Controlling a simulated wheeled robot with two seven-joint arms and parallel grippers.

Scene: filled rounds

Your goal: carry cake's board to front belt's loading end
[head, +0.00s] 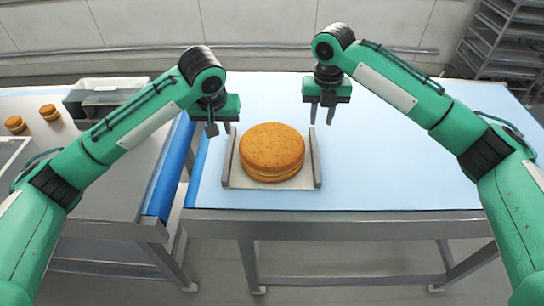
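The cake (272,150), round and golden-brown with a pale filling line, sits on a light board (270,185) with a raised grey rail along its left and right sides. The board lies flat near the front left of the light-blue table. My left gripper (219,130) is open, just above and beside the far end of the left rail; I cannot tell if it touches. My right gripper (321,115) is open and empty, higher up beyond the far end of the right rail. I cannot tell which surface is the front belt.
The light-blue table (400,180) is clear right of the board. Left of it, across a narrow gap, stands a grey surface (115,190) with a blue edge (165,180), small cakes (15,124) and a metal bin (100,92). A rack (500,45) stands at back right.

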